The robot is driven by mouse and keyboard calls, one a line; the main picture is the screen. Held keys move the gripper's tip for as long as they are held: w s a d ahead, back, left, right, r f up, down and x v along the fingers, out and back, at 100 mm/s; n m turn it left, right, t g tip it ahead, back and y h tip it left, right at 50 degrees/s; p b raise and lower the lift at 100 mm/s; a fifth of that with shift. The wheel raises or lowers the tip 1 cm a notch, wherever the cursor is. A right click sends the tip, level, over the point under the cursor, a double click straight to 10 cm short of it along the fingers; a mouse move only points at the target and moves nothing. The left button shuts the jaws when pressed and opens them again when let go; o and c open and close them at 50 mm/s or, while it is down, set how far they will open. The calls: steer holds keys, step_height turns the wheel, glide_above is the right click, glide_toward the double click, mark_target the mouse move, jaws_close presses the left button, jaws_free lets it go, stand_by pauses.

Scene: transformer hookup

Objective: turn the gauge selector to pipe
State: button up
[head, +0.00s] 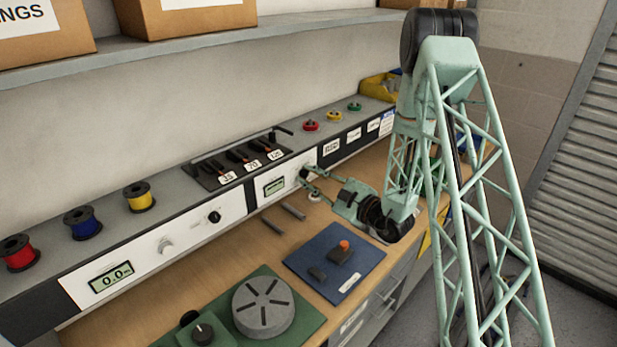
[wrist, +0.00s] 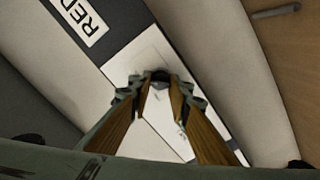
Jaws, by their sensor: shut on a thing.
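The gauge panel (head: 274,187) is a white plate with a small green-grey display, set in the front face of the long ledge at the back of the bench. A small dark knob, which looks like the gauge selector (wrist: 160,75), sits at the right end of this panel. My gripper (head: 309,176) reaches it from the right, its fingertips at the panel face. In the wrist view my gripper (wrist: 160,88) has its two fingers closing in on the dark knob, one on each side. The fingers hide most of the knob. I cannot read its position or any pipe marking.
A white panel (head: 130,268) with a 0.0 display and knobs lies to the left. Three breaker switches (head: 243,157) sit above the gauge. A blue mat (head: 320,280) and a green mat (head: 300,325) with a round grey disc lie in front. Loose grey rods (head: 293,211) lie below the panel.

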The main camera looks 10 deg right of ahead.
steer(key=shift+n, duration=0.4)
steer(key=n+b, duration=0.2)
steer(key=n, duration=0.2)
steer(key=shift+f, duration=0.15)
steer(key=shift+n+b, duration=4.95)
steer(key=shift+n, duration=1.65)
steer(key=o, duration=0.9)
steer(key=shift+c, duration=0.2)
steer(key=shift+s+d, duration=0.1)
steer(key=v, duration=1.1)
steer(key=shift+s, duration=0.35)
